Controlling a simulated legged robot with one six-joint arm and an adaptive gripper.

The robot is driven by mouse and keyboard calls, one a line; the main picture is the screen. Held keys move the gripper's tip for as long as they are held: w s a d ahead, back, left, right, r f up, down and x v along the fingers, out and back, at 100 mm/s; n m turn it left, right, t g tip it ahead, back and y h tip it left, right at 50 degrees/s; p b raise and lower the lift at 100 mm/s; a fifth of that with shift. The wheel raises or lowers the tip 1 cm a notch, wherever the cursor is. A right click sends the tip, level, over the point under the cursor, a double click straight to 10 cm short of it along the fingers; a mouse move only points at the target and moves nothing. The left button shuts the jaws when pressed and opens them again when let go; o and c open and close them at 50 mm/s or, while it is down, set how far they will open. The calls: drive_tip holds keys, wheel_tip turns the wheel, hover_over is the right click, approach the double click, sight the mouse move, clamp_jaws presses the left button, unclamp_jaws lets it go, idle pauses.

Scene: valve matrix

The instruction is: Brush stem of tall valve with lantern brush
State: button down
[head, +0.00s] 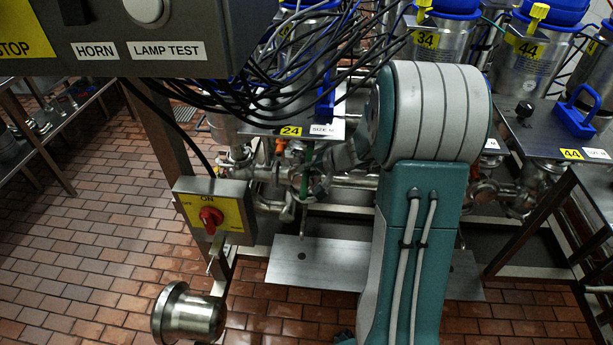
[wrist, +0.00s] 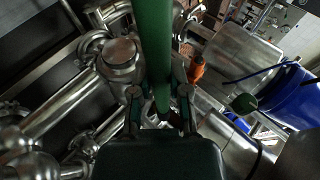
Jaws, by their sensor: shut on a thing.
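My gripper (wrist: 158,92) is shut on a green rod-like handle (wrist: 156,45), which I take to be the lantern brush. The handle runs up out of the top of the wrist view, so its bristle end is hidden there. In the head view a thin green piece (head: 307,158) shows beside the steel pipework, left of my arm, which hides most of the gripper. I cannot tell which valve is the tall one, and no stem shows clearly.
A control box (head: 150,40) with black cables overhangs the upper left. A switch box with a red knob (head: 211,216) and a steel cup (head: 188,312) stand left of my arm. Steel pipes (wrist: 60,105) crowd the gripper's left. Brick floor is open at lower left.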

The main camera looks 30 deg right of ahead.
sight(310, 147)
drive_tip(key=shift+w+d, duration=0.85)
drive_tip(key=shift+w, duration=0.4)
drive_tip(key=shift+w+d, duration=0.85)
drive_tip(key=shift+w, duration=0.35)
drive_tip(key=shift+w+d, duration=0.85)
drive_tip(key=shift+w, duration=0.4)
drive_tip(key=shift+a, duration=0.1)
drive_tip(key=shift+s+a+r, duration=0.2)
drive_tip(key=shift+s+a, duration=0.2)
drive_tip(key=shift+s, duration=0.25)
drive_tip(key=shift+w, duration=0.15)
drive_tip(key=shift+w+d+r, duration=0.2)
drive_tip(key=shift+w+d, duration=0.25)
drive_tip(key=shift+w, duration=0.05)
